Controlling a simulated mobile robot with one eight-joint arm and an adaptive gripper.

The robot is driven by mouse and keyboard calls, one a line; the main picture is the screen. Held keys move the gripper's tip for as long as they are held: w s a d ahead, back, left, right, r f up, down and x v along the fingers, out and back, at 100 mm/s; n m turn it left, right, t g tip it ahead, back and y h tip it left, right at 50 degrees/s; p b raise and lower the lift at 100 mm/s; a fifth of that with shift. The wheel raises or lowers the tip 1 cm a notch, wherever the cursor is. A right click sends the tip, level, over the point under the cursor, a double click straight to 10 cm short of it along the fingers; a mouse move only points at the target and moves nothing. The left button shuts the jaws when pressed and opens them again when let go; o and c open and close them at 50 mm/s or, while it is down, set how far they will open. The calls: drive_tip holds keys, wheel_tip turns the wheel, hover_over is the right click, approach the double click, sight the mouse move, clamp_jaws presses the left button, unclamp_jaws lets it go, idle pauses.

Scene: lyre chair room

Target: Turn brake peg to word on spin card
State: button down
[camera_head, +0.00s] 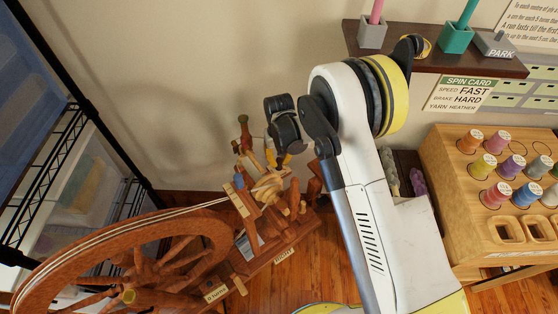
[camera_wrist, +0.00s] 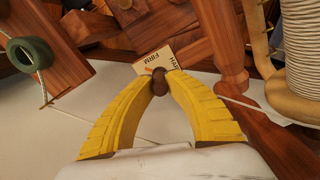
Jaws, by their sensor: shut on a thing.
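The spin card (camera_head: 466,94) on the wall reads SPEED FAST, BRAKE HARD, YARN HEATHER. In the wrist view, my gripper (camera_wrist: 158,80) has its yellow fingers shut on a small brown peg knob (camera_wrist: 159,87), the brake peg. A cream label (camera_wrist: 165,62) lies just beyond the knob. It reads FIRM, with another word at its right part that is partly hidden and hard to read. A small orange pointer touches the label's left part. In the head view, my gripper (camera_head: 277,158) is over the spinning wheel's flyer end, and the peg cannot be made out.
The spinning wheel (camera_head: 125,262) fills the lower left. In the wrist view, a wound bobbin (camera_wrist: 303,60) stands close right of my gripper, and a green ring (camera_wrist: 29,54) with a cord is at left. A wooden spool rack (camera_head: 455,165) stands at right, below a wall shelf (camera_head: 435,62).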

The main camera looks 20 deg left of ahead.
sight(279, 158)
drive_tip(key=shift+m, duration=0.6)
drive_tip(key=c, duration=1.3)
unclamp_jaws()
drive_tip(key=shift+c, duration=0.2)
wheel_tip(279, 158, up, 12)
